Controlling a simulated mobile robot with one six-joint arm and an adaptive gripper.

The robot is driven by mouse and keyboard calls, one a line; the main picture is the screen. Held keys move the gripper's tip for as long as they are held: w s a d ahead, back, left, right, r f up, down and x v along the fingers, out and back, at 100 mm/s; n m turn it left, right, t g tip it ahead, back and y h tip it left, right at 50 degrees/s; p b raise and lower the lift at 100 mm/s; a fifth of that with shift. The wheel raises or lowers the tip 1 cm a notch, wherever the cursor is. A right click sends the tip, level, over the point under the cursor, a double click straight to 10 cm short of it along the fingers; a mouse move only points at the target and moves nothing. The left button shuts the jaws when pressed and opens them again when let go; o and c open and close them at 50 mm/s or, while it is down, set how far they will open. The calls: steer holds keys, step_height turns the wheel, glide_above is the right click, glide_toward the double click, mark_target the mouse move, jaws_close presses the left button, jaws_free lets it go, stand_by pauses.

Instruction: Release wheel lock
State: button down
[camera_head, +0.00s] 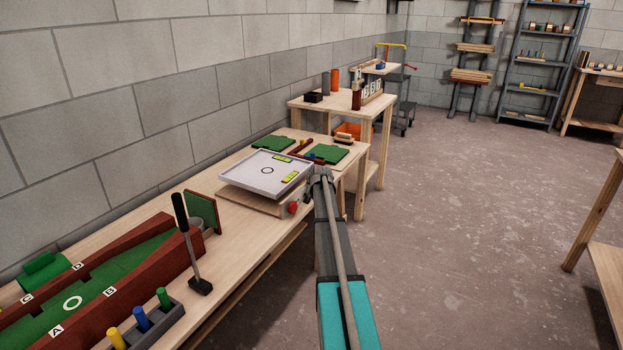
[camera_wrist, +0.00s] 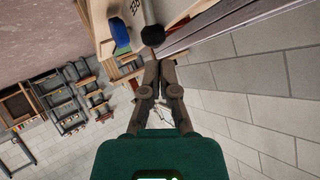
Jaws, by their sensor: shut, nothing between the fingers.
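No wheel lock can be made out for certain. A small grey trolley (camera_head: 405,112) with a yellow bar (camera_head: 391,45) and a small red piece (camera_head: 411,67) stands far back by the wall, partly hidden behind the tall wooden table. My gripper (camera_head: 320,174) reaches forward beside the right edge of the workbench, next to a tilted white tray, far short of the trolley in the picture. In the wrist view my gripper (camera_wrist: 157,66) has its fingertips together and empty. A black round end (camera_wrist: 152,36) on a grey rod shows just beyond them.
The workbench (camera_head: 233,167) runs along the left wall, with the white tray (camera_head: 250,183), a red knob (camera_head: 293,208) and a black-handled tool (camera_head: 190,240). A tall table (camera_head: 330,104) stands behind it. Open floor (camera_head: 470,190) lies right; another table (camera_head: 607,260) stands there.

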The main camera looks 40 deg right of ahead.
steer(key=p+v, duration=0.6)
steer(key=v, duration=0.6)
steer(key=shift+s+r, duration=0.2)
steer(key=shift+a, duration=0.1)
steer(key=s+a+f+n+g+y, duration=0.2)
steer(key=a, duration=0.8)
steer(key=s+a+f+n+g+y, duration=0.1)
steer(key=s+a+f, duration=0.1)
steer(key=a, duration=0.8)
steer(key=s+a+f+n+g+y, duration=0.2)
steer(key=a, duration=0.8)
steer(key=s+a+f+n+g, duration=0.3)
steer(key=s+a+n+g, duration=0.25)
steer(key=s+a, duration=1.4)
step_height(320, 180, up, 19)
steer(key=p, duration=1.8)
steer(key=shift+w+f, duration=0.25)
steer(key=shift+w, duration=0.2)
steer(key=shift+m, duration=0.25)
